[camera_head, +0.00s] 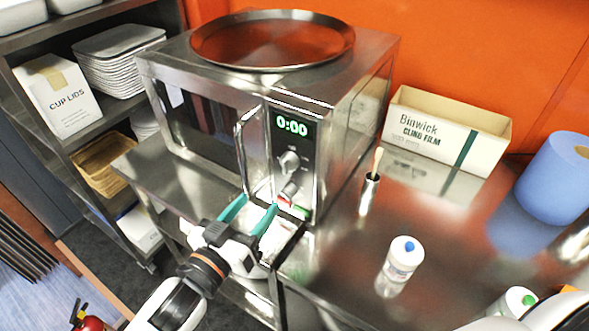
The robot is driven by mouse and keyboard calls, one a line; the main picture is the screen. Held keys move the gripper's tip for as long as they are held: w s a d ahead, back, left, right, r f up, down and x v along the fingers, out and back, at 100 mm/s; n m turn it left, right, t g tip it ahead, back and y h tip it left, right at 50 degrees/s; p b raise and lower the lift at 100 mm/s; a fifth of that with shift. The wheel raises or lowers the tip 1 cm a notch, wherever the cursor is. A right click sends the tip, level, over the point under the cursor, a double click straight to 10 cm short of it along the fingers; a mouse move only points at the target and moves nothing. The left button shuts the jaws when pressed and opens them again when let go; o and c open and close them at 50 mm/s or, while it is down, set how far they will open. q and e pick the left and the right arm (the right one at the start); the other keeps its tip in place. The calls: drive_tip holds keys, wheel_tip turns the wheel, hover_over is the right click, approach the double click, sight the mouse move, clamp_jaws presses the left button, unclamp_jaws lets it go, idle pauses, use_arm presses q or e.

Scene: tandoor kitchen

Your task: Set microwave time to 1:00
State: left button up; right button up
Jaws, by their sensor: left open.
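The steel microwave (345,115) stands on the steel counter with its door closed. Its green display (291,125) reads 0:00. Below the display are an upper knob (289,161) and a lower knob (290,189). A green and red strip shows near the panel's bottom. My left gripper (258,202) has teal fingers, spread open and empty. It is in front of the panel's lower part, below the door handle (241,150); I cannot tell whether it touches anything. Part of a white arm of mine shows at the bottom right, but its gripper is not visible.
A round steel tray (272,40) lies on the microwave. A shelf rack with a cup lids box (58,97) is at left.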

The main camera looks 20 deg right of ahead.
sight(284, 168)
use_arm(q)
drive_tip(key=p+x, duration=0.2)
drive_tip(key=x, duration=0.8)
drive_tip(key=shift+w, duration=0.15)
drive_tip(key=shift+x, duration=0.8)
use_arm(e)
drive_tip(key=shift+w+a+r, duration=0.1)
drive_tip(key=shift+a+r, duration=0.05)
drive_tip(key=shift+r, duration=0.45)
drive_tip(key=shift+w+a+r, duration=0.1)
drive_tip(key=shift+a+r, duration=0.05)
drive_tip(key=shift+r, duration=0.45)
drive_tip(key=shift+s, duration=0.1)
use_arm(q)
drive_tip(key=shift+w+a, duration=0.1)
drive_tip(key=c, duration=1)
